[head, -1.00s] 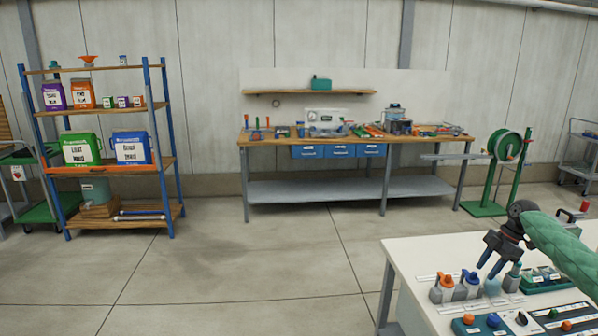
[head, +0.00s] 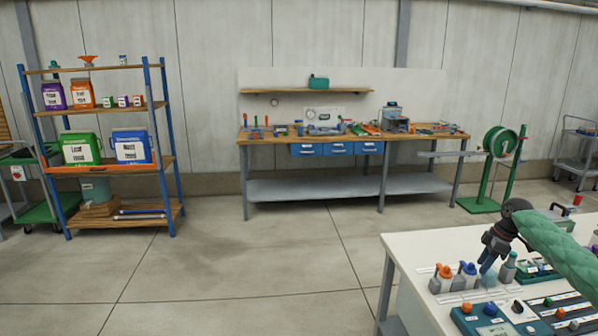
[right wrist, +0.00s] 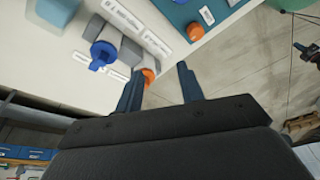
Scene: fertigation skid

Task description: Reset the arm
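My right gripper (head: 485,266) hangs over the white table at the lower right, its green-sleeved arm coming in from the right. In the right wrist view the two dark fingers (right wrist: 160,88) are apart with nothing gripped between them. In the head view the fingers overlap and sit close to the small bottles. The blue cap (right wrist: 102,54) also shows in the right wrist view. My left gripper is not in view.
A teal panel with knobs (head: 480,322) lies at the table's front. A shelf rack (head: 110,169) stands at the left. A workbench (head: 400,138) stands along the wall, with a green hose reel (head: 502,142) to its right. The floor between them is clear.

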